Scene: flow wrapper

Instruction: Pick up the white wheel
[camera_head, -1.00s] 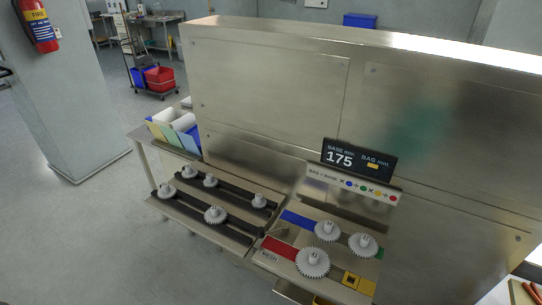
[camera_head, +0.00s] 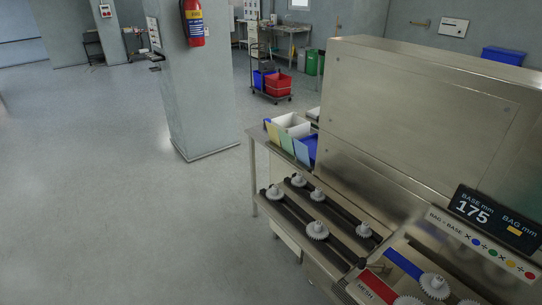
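Several white toothed wheels stand on two dark rails of the metal bench on the left, among them a larger white wheel (camera_head: 317,231) on the front rail and a smaller white wheel (camera_head: 363,231) at the right end of the back rail. Another white wheel (camera_head: 298,180) stands at the far end. More white wheels sit on the coloured-strip panel at the lower right, such as one white wheel (camera_head: 435,286) near the blue strip (camera_head: 403,264); others there are cut off by the bottom edge. Neither of my grippers is in view.
A big steel machine (camera_head: 420,110) fills the right side. Its display (camera_head: 480,218) reads BASE mm 175; the BAG mm field shows an orange bar. Coloured folders (camera_head: 290,140) stand behind the rails. A pillar (camera_head: 203,100) with a fire extinguisher (camera_head: 192,22) stands back left. The left floor is clear.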

